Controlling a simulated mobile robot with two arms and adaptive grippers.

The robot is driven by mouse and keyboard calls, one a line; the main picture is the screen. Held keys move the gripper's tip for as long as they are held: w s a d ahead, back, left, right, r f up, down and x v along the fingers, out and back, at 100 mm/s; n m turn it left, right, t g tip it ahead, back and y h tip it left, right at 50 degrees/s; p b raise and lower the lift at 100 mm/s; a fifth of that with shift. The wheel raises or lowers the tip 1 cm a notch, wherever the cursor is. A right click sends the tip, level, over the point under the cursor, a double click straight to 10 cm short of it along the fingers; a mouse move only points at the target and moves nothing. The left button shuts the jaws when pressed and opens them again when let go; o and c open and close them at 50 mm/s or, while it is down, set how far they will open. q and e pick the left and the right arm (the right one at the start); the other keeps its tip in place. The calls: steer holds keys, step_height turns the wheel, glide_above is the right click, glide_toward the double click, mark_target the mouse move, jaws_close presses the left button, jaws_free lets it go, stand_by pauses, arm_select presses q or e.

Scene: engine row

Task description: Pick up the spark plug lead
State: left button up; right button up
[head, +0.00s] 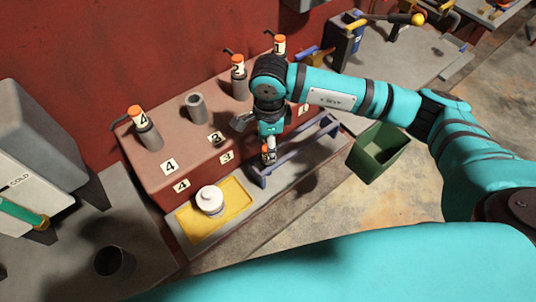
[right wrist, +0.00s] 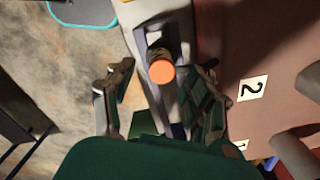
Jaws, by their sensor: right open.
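The spark plug lead (right wrist: 161,70) shows its round orange end in the right wrist view, above the blue-grey rack (right wrist: 143,35). In the head view the lead (head: 268,151) is a small orange and grey piece at the left part of the rack (head: 322,127), just under my right gripper (head: 266,140). My right gripper (right wrist: 162,84) is open, with one finger on each side of the lead and a visible gap to it. The lead's lower part is mostly hidden. My left gripper is in neither view.
The brown engine block (head: 200,150) has several numbered posts; those marked 4, 2 and 1 carry orange-topped leads, and the grey post (head: 196,108) at 3 is bare. A yellow tray (head: 236,205) holds a white jar (head: 209,200). A green bin (head: 378,155) stands right of the rack.

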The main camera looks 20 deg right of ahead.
mark_target(264, 156)
step_height(264, 156, down, 2)
steer(key=shift+w+a+f+p, duration=0.1)
steer(key=shift+a+p, duration=0.05)
steer(key=shift+p, duration=0.15)
steer(key=shift+f, duration=0.3)
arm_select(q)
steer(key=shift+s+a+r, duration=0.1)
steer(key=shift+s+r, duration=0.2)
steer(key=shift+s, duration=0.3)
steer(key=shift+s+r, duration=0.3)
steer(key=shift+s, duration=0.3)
arm_select(e)
steer(key=shift+c, duration=0.3)
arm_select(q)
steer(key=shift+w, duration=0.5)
arm_select(e)
jaws_close()
